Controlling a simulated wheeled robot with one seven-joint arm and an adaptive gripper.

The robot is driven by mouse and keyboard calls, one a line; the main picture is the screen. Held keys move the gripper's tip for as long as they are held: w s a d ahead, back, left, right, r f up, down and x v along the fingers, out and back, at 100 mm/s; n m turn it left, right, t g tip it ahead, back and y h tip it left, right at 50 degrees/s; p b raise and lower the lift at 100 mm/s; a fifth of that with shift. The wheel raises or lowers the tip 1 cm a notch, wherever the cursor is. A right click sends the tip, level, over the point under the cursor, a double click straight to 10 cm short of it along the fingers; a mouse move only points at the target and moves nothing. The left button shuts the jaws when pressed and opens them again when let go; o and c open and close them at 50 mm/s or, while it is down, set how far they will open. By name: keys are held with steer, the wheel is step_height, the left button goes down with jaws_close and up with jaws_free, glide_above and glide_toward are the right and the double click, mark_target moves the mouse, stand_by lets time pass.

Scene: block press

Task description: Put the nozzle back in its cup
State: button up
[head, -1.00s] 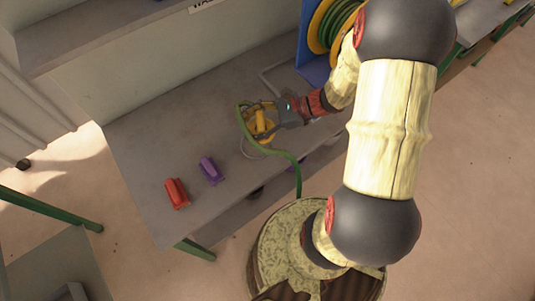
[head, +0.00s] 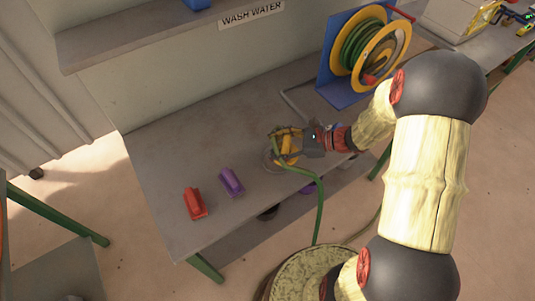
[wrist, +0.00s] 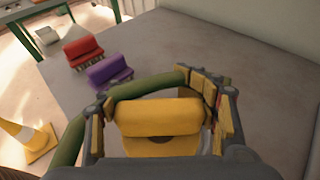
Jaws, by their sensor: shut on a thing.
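The nozzle appears to be the yellow piece (head: 288,146) at the green hose (head: 320,205). In the wrist view the yellow piece (wrist: 160,117) has a rounded top and lies between my two fingers. My gripper (head: 284,148) is shut on it, low over the near part of the bench. The green hose (wrist: 145,87) loops past the far side of my fingers. A thin pale ring shows around the yellow piece in the head view; I cannot tell whether it is the cup. The fingers hide the nozzle's lower end.
A purple block-like piece (head: 231,182) and a red one (head: 194,203) sit left of my gripper on the grey bench (head: 165,160). A blue-framed hose reel (head: 345,65) stands behind on the right. The bench's back left is clear.

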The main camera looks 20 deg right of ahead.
steer(key=w+f, duration=0.1)
steer(key=f, duration=0.1)
steer(key=w+a+f+b, duration=0.1)
steer(key=w, duration=0.1)
steer(key=shift+a+f, duration=0.1)
steer(key=shift+f, duration=0.3)
step_height(320, 180, down, 4)
steer(key=shift+w+r+b, duration=0.15)
steer(key=shift+r+b, duration=0.05)
steer(key=shift+b, duration=0.9)
steer(key=shift+r, duration=0.1)
steer(key=o, duration=0.9)
steer(key=shift+a+f, duration=0.1)
steer(key=shift+f, duration=0.1)
steer(key=o, duration=0.6)
steer(key=shift+r, duration=0.15)
